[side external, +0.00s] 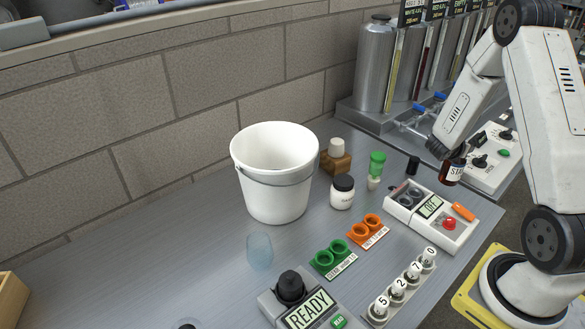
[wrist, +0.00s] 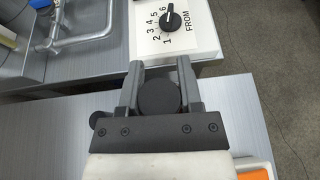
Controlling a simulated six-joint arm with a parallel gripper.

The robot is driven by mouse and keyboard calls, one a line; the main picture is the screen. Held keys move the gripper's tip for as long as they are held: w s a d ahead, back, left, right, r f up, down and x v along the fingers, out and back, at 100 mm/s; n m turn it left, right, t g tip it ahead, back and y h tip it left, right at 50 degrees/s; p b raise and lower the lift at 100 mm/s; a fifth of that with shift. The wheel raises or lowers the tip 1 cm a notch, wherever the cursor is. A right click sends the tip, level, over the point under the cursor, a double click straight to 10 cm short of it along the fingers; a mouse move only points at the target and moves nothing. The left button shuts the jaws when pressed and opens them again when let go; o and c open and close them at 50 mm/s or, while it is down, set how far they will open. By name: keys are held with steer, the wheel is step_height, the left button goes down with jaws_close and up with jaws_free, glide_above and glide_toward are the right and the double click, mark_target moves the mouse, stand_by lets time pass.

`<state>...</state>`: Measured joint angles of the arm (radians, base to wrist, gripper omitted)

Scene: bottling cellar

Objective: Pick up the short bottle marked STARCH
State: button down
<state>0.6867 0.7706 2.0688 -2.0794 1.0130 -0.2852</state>
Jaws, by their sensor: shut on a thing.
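The short brown bottle (side external: 452,172) has a white label whose visible letters begin "ST"; the rest is cut off from view. It is upright under my gripper (side external: 454,152) at the right in the side view. In the wrist view its round black cap (wrist: 159,97) sits between the two fingers of my gripper (wrist: 160,80), which are shut on the bottle. I cannot tell whether its base touches the counter.
A device reading OFF (side external: 430,207) stands close in front of the bottle. A small black-topped item (side external: 413,165) is just left. A dial panel (wrist: 178,25) lies beyond the fingers. A white bucket (side external: 275,180) and white jar (side external: 342,198) stand farther left.

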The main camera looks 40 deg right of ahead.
steer(key=shift+r, duration=3)
steer(key=shift+w, duration=0.1)
